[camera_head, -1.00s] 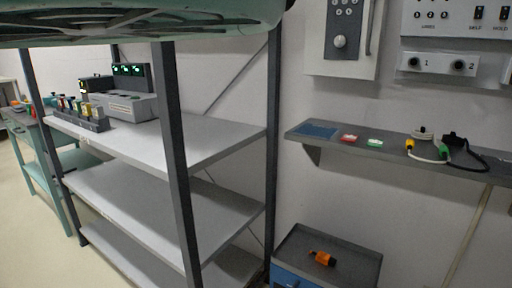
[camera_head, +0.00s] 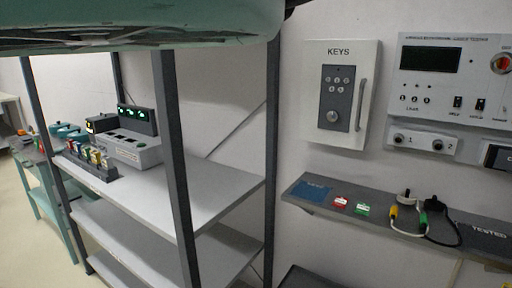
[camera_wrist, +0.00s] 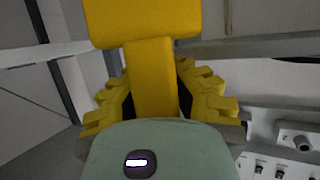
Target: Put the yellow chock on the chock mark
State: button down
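In the wrist view a yellow piece, which I take to be the yellow chock (camera_wrist: 142,22), has a broad block at the top and a narrower stem below. My gripper (camera_wrist: 153,85) has stepped yellow fingers on both sides of the stem. They appear shut on it, with dark pads at its edges. The rounded green palm covers the stem's lower end. Neither the gripper nor the chock shows in the head view. I see no chock mark in either current view.
A grey shelving rack (camera_head: 205,191) fills the left, holding a control box (camera_head: 130,149). A wall shelf (camera_head: 388,227) carries tags and plugs at right, below a key cabinet (camera_head: 362,62) and a panel (camera_head: 478,82). Pale floor (camera_head: 22,235) shows at far left.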

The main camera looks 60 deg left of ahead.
jog(key=s+r+p, duration=0.2)
jog(key=r+p, duration=2.3)
jog(key=r, duration=0.4)
jog(key=s+r+y+p, duration=0.1)
jog(key=s+r+p, duration=0.2)
jog(key=r+p, duration=2.2)
notch_tip(320, 180, up, 4)
jog(key=shift+s+a+r+n, duration=0.1)
jog(key=shift+s+a+n, duration=0.1)
jog(key=shift+n, duration=0.2)
jog(key=s+f, duration=0.2)
jog(key=s, duration=0.5)
jog(key=shift+s+f, duration=0.15)
jog(key=shift+f, duration=0.2)
jog(key=shift+a+f, duration=0.1)
